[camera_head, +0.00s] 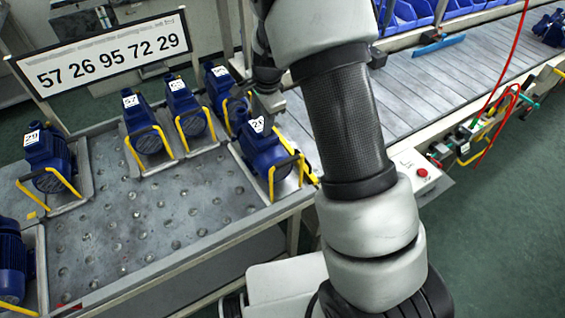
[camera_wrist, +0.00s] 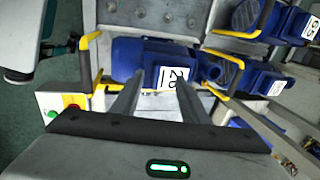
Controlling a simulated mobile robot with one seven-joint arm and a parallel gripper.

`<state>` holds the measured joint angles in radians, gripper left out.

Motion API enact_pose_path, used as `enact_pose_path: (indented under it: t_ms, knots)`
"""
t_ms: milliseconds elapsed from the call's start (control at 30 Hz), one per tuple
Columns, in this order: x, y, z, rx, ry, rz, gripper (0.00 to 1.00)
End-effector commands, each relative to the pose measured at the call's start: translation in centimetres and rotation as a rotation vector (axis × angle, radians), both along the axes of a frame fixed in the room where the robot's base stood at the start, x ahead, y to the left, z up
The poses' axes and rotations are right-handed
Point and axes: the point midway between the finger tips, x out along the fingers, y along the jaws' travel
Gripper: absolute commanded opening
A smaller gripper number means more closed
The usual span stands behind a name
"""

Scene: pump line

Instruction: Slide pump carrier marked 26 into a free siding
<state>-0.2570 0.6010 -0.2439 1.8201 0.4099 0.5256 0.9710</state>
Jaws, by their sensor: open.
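The blue pump marked 26 (camera_head: 262,158) sits on its grey carrier at the right edge of the ball-studded transfer table (camera_head: 165,225). A yellow handle (camera_head: 304,170) stands at its side. In the wrist view its 26 label (camera_wrist: 174,79) faces me upside down. My gripper (camera_head: 265,103) hangs over the back end of this pump. In the wrist view the two fingers of my gripper (camera_wrist: 158,88) are apart, with the label between their tips. I cannot tell whether they touch the pump. A free siding cannot be told clearly.
A pump marked 57 (camera_head: 145,128) and two more pumps stand along the table's back. A pump marked 29 (camera_head: 48,158) stands at the left, another pump (camera_head: 12,265) at lower left. The table's middle is clear. A sign (camera_head: 105,58) reads 57 26 95 72 29. A slatted conveyor (camera_head: 430,85) runs right.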

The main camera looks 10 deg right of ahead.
Motion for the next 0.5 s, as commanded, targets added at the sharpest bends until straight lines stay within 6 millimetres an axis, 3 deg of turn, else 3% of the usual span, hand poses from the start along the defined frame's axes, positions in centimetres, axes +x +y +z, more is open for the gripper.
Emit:
enact_pose_path:
  t_ms: [500]
  knots:
    - [-10.0, -3.3, 0.0, 0.002, 0.001, -0.003, 0.41]
